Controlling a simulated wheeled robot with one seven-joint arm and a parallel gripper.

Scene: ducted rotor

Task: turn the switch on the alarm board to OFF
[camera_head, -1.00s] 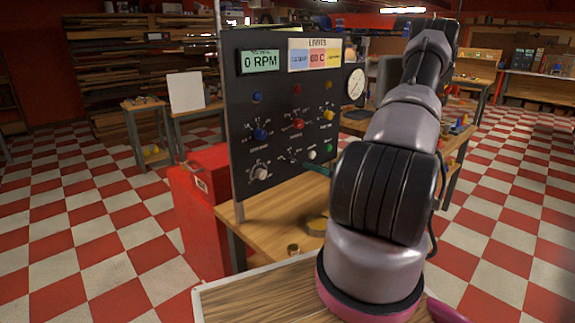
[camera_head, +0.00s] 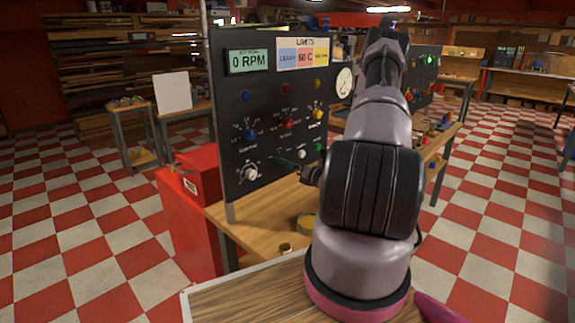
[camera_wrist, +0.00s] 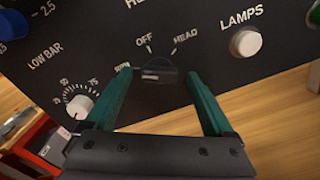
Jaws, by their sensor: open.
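The black board (camera_head: 268,100) stands upright on a wooden bench, with a 0 RPM display and a LIMITS card. In the wrist view, a small dark switch (camera_wrist: 158,68) sits on the board, with OFF and HEAD printed above it and a partly hidden label on its left. A light bar shows on the switch; I cannot tell for certain where it points. My gripper (camera_wrist: 158,74) is open, its green fingers on either side of the switch. I cannot tell whether they touch it. In the head view, my gripper (camera_head: 284,162) is at the board's lower part, partly hidden by my arm.
The LOW BAR knob (camera_wrist: 79,106) is left of the switch and the white LAMPS button (camera_wrist: 245,42) is right. A red cabinet (camera_head: 190,210) stands left of the bench. Another dark panel (camera_head: 425,75) with lit lamps stands behind my arm.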

